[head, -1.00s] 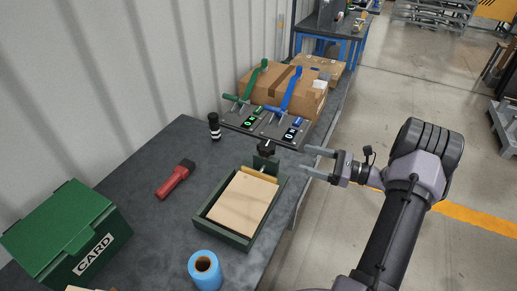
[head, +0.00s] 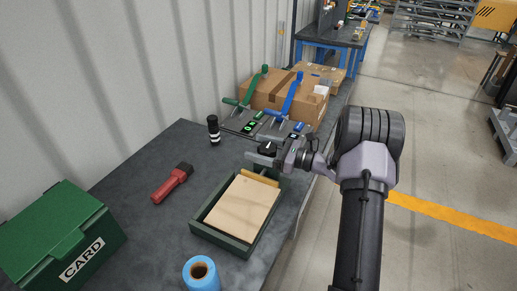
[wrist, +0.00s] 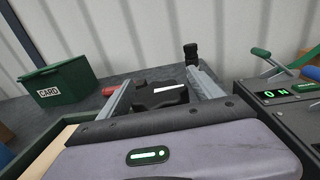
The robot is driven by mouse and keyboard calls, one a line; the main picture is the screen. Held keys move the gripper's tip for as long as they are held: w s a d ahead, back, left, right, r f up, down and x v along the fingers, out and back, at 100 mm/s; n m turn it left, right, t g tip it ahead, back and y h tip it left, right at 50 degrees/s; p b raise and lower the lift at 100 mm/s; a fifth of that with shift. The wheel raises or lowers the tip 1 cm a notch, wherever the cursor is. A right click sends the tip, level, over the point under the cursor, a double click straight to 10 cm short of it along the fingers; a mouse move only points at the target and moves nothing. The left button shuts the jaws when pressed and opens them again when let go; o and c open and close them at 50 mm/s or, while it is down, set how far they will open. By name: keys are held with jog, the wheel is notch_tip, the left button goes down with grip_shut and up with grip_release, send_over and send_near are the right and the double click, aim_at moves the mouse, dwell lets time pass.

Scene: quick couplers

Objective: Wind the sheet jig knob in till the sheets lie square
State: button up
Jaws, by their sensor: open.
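The sheet jig is a green tray (head: 203,227) with a stack of tan sheets (head: 240,205) in it. A yellowish pusher bar (head: 259,177) lies at the sheets' far end. The jig's black knob (head: 267,147) stands beyond that end. In the wrist view the knob (wrist: 160,94) shows a white pointer mark and sits between the two grey fingers. My gripper (head: 262,152) is open, one finger on each side of the knob. I cannot tell whether either finger touches it. My gripper partly hides the jig's far end in the head view.
Two lever units with green and blue handles (head: 289,97) stand just beyond the knob, near my gripper. A cardboard box (head: 262,95) is behind them.

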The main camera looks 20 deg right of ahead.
jog(key=c, duration=1.4)
jog(key=shift+o, duration=0.2)
